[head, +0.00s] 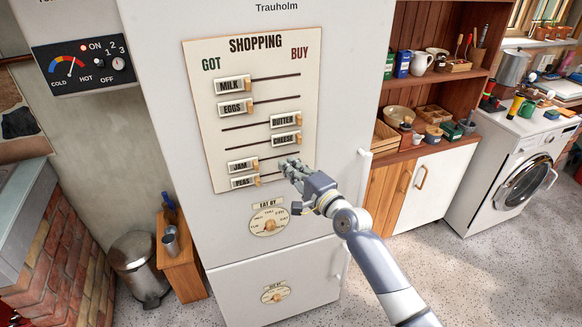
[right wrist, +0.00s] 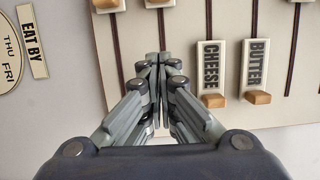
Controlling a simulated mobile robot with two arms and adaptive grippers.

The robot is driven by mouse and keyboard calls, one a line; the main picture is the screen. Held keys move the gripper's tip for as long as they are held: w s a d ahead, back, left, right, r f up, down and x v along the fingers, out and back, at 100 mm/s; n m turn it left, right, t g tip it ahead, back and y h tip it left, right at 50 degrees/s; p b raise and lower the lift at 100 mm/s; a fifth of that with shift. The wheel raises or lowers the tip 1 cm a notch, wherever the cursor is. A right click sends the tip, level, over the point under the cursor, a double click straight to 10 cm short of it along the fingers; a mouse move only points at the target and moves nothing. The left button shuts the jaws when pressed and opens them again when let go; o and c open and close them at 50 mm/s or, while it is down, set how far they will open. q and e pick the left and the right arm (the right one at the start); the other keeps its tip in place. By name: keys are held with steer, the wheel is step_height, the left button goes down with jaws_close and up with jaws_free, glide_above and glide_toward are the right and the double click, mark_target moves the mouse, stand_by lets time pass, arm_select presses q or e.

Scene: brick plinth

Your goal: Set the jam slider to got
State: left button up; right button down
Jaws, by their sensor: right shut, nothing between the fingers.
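The jam slider (head: 241,166) is a white label with a wooden knob. It sits at the left end of its slot, on the GOT side of the shopping board (head: 215,130). A knob in line with it shows at the top edge of the right wrist view (right wrist: 160,3); its label is out of frame. My right gripper (head: 290,166) is shut and empty, near the right part of the jam slot, to the right of the jam knob and apart from it. In the right wrist view its closed fingers (right wrist: 158,60) point along that slot. My left gripper is not in view.
The peas slider (head: 243,182) is just below jam, also at left. Milk (head: 230,86) and eggs (head: 235,108) are at left. The cheese (head: 286,140) and butter (head: 284,121) sliders are at right, above my gripper. The eat-by dial (head: 269,222) is below the board.

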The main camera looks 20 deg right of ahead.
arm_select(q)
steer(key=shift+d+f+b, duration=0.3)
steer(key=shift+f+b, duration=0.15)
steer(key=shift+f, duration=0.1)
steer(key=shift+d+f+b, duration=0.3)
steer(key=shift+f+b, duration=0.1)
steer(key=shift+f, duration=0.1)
arm_select(e)
steer(key=v, duration=0.9)
steer(key=shift+s+a, duration=0.2)
steer(key=shift+a, duration=0.2)
steer(key=shift+r, duration=0.1)
